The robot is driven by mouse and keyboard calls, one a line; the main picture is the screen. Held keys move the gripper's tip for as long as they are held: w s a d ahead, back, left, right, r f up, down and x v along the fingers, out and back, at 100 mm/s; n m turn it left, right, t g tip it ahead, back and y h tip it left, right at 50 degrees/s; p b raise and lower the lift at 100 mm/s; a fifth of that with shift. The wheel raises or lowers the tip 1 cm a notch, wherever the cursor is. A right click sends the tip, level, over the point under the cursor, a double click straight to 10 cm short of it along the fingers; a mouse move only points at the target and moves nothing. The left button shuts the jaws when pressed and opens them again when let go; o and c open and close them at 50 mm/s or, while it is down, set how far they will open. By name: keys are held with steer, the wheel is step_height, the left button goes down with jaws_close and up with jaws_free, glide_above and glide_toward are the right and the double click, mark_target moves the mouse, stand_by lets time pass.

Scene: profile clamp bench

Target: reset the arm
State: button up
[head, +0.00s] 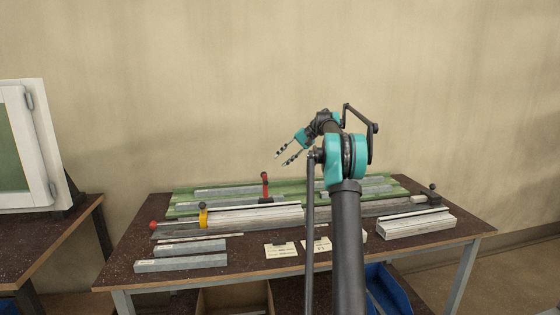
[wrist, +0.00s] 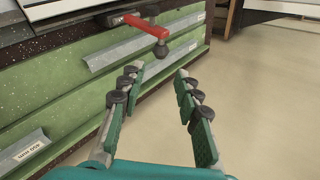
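My gripper (head: 286,155) is raised above the bench in the head view, to the left of my arm's teal joint. In the wrist view my gripper (wrist: 160,75) has its two fingers spread apart with nothing between them. A clamp with a red handle (head: 265,180) stands on the green board behind the long grey profile. The red handle (wrist: 147,26) also shows in the wrist view, beyond the fingertips and apart from them. My arm hides part of the bench's middle right.
The workbench (head: 125,270) carries a green board (head: 185,208), a long profile with a yellow clamp (head: 203,217), short grey bars (head: 180,264), white cards (head: 281,250) and stacked profiles (head: 415,224). A blue bin (head: 392,290) is below. A white-framed window panel (head: 42,140) stands left. Air above the bench is clear.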

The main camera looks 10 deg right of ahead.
steer(key=s+a+f+n+h, duration=0.1)
steer(key=s+f, duration=0.4)
steer(key=s, duration=0.7)
steer(key=s+a+f+n+h, duration=0.1)
steer(key=s+a+f+h, duration=0.2)
steer(key=s, duration=1)
steer(key=s+a+f+t+h, duration=0.1)
steer(key=s+a+f+h, duration=0.1)
steer(key=s+f, duration=0.7)
steer(key=shift+s+a+f+n+h, duration=0.15)
steer(key=shift+s+n+h, duration=0.1)
steer(key=shift+s, duration=0.8)
steer(key=shift+s+a+f+n+h, duration=0.15)
steer(key=shift+s+h, duration=0.1)
steer(key=shift+s, duration=0.75)
steer(key=s+d+f+h, duration=0.1)
steer(key=s+f, duration=0.3)
steer(key=s, duration=0.3)
steer(key=s+f+n+t+h, duration=0.1)
steer(key=s+f, duration=0.4)
steer(key=s, duration=0.3)
steer(key=shift+s+d, duration=0.2)
steer(key=shift+d, duration=0.2)
